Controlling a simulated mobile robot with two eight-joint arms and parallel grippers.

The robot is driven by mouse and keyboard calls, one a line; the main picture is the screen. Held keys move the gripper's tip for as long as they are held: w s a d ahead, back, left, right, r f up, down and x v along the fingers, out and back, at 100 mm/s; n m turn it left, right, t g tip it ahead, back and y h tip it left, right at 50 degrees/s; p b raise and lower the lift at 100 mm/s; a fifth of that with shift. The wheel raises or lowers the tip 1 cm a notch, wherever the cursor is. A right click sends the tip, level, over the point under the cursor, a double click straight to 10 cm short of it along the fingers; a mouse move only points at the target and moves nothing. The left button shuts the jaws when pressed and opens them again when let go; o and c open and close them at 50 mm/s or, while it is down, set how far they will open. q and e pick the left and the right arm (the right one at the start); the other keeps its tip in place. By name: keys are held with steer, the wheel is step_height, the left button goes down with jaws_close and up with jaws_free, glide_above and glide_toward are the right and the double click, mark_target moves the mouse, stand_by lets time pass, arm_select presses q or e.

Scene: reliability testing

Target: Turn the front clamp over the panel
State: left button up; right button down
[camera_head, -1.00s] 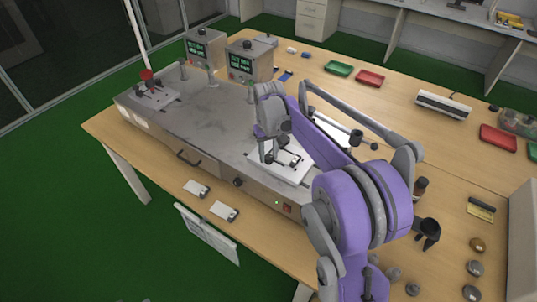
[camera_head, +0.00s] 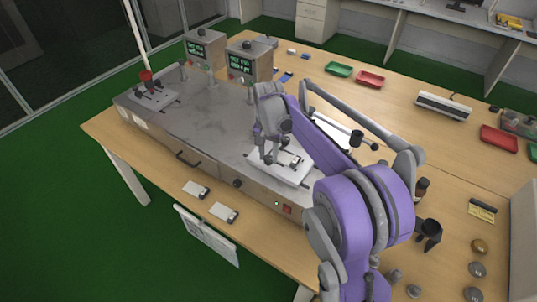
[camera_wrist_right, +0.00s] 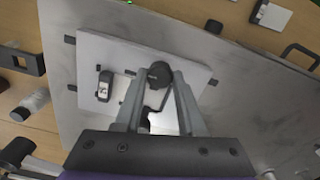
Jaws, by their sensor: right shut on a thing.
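My right gripper (camera_head: 268,158) reaches down over the light fixture plate (camera_head: 287,174) at the right end of the grey metal bench unit. In the right wrist view, its two fingers (camera_wrist_right: 160,88) are closed around the round black knob (camera_wrist_right: 158,74) of the front clamp. The clamp's thin arm hangs below the knob, over or close to the pale panel (camera_wrist_right: 162,122); contact cannot be told. A second black clamp (camera_wrist_right: 104,86) stands left of it on the plate (camera_wrist_right: 100,55). The fingers hide part of the panel and clamp. My left gripper is out of view.
The grey unit (camera_head: 205,115) carries another fixture (camera_head: 155,95) at its left end and two display boxes (camera_head: 250,62) behind. Small white pieces (camera_head: 223,212) lie on the wooden table in front. Green (camera_head: 339,68) and red (camera_head: 370,79) trays stand at the back.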

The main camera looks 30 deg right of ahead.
mark_target(269, 157)
stand_by(0.4)
steer(key=c, duration=0.5)
jaws_free()
steer(key=shift+r, duration=0.1)
step_height(269, 157, up, 11)
steer(key=shift+f+p, duration=0.2)
steer(key=shift+p, duration=0.15)
